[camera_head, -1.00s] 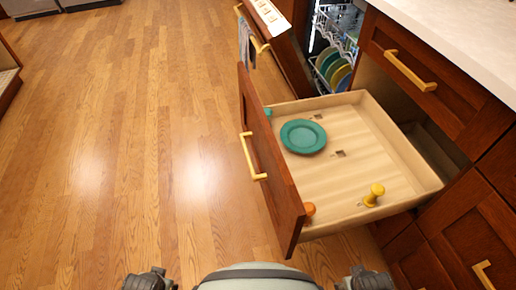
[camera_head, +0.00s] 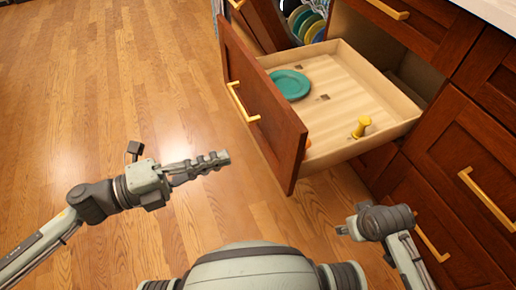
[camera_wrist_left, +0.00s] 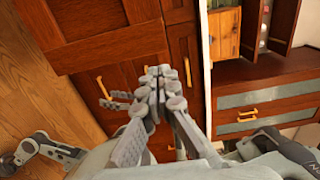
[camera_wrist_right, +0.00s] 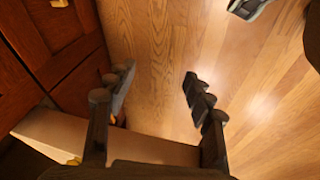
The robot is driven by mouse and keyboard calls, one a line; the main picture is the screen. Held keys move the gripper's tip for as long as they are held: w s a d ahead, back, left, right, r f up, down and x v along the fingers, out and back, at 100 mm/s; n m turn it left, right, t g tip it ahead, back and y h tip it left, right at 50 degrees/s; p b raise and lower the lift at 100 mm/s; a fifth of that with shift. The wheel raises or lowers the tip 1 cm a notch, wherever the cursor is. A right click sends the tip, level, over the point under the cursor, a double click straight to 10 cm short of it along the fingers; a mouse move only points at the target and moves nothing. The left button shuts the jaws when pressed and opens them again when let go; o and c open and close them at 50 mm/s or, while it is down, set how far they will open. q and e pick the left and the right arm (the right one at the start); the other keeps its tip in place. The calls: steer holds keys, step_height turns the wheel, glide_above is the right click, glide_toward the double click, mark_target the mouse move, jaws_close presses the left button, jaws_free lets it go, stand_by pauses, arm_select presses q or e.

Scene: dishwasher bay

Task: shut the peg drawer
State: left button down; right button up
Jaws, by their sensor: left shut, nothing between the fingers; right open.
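The peg drawer (camera_head: 268,112) is pulled out, with a red-brown front and a yellow bar handle (camera_head: 241,101). Inside its pale box lie a teal plate (camera_head: 290,84) and a yellow peg (camera_head: 362,127); an orange piece (camera_head: 307,144) is mostly hidden behind the front. My left gripper (camera_head: 222,158) is shut and empty, out over the floor to the left of the drawer front and apart from it. It also shows shut in the left wrist view (camera_wrist_left: 160,78). My right gripper (camera_wrist_right: 158,78) is open and empty in the right wrist view; in the head view its fingers are not clear.
The open dishwasher (camera_head: 305,22) with several coloured plates stands beyond the drawer. Closed cabinet fronts with yellow handles (camera_head: 486,198) are on the right, below a pale counter (camera_head: 495,12). The wooden floor (camera_head: 100,90) on the left is clear.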

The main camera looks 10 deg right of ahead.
mark_target(295, 132)
arm_select(q)
steer(key=p+x, duration=0.2)
steer(key=x, duration=1.1)
steer(key=shift+w, duration=0.15)
steer(key=shift+d, duration=0.35)
arm_select(e)
steer(key=shift+y, duration=0.3)
step_height(295, 132, down, 6)
steer(key=shift+w+a+r, duration=0.1)
arm_select(q)
steer(key=shift+w, duration=0.1)
